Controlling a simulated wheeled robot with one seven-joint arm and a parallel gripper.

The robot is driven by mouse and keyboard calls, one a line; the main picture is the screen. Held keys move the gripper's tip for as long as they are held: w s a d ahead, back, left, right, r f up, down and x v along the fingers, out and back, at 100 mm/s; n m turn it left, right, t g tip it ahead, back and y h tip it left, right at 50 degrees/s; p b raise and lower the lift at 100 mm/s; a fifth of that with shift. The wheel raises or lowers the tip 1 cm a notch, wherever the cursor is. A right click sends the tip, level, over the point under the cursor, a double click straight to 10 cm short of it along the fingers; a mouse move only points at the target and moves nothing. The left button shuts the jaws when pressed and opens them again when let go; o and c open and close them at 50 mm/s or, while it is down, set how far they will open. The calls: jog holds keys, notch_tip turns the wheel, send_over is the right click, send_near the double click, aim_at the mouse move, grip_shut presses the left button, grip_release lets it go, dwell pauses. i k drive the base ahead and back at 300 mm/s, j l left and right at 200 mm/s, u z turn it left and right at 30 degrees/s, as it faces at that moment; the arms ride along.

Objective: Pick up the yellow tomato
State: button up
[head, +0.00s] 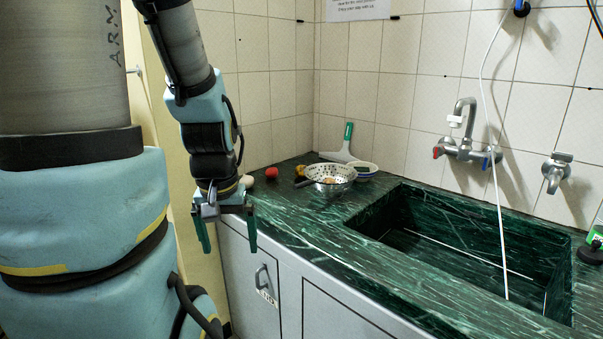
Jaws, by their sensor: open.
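A small yellow tomato (300,170) sits on the green marble counter (290,208) near the back left corner. It is between a red round item and a metal colander, and its lower part is partly hidden by a dark item in front. My gripper (227,236) hangs with its two green fingers pointing down and spread apart, with nothing between them. In the picture it is left of and lower than the tomato, in front of the counter's left end and clearly apart from the tomato.
A perforated colander (333,185) stands just right of the tomato, with a bowl (366,169) behind it. A red item (271,174) and a pale item (247,181) lie to the left. A squeegee (346,145) leans at the wall. The sink (470,250) is at right.

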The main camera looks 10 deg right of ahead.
aim_at(299, 173)
jog(key=i+u, duration=0.35)
jog(key=i, duration=0.5)
